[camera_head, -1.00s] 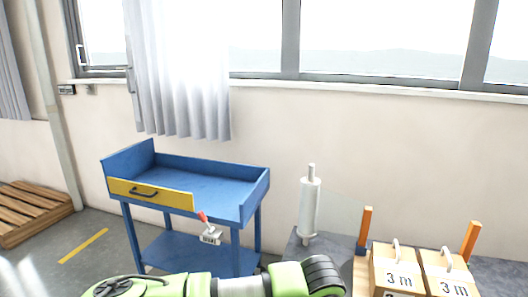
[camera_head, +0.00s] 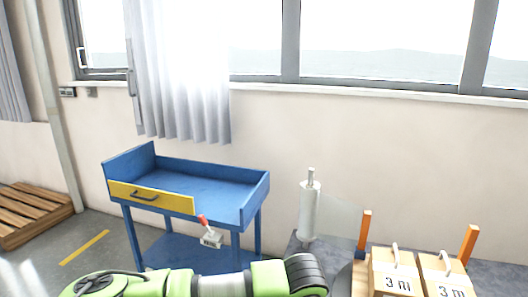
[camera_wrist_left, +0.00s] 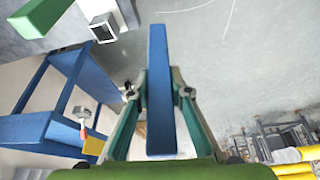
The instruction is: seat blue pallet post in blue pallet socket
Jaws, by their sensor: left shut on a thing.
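The blue post (camera_wrist_left: 161,50) is a long, straight blue bar in the left wrist view. My left gripper (camera_wrist_left: 160,92) is shut on it, with one green finger on each side, and the bar's far end reaches past the fingertips. In the head view my left arm crosses the bottom, but its gripper and the post are out of frame. My right gripper is in neither view.
A blue cart (camera_head: 215,188) with a yellow drawer (camera_head: 150,197) stands left of centre. A white roller (camera_head: 309,210), orange posts (camera_head: 365,232) and boxes marked 3 m (camera_head: 395,273) are at the right. A wooden pallet (camera_head: 32,212) lies far left on the floor.

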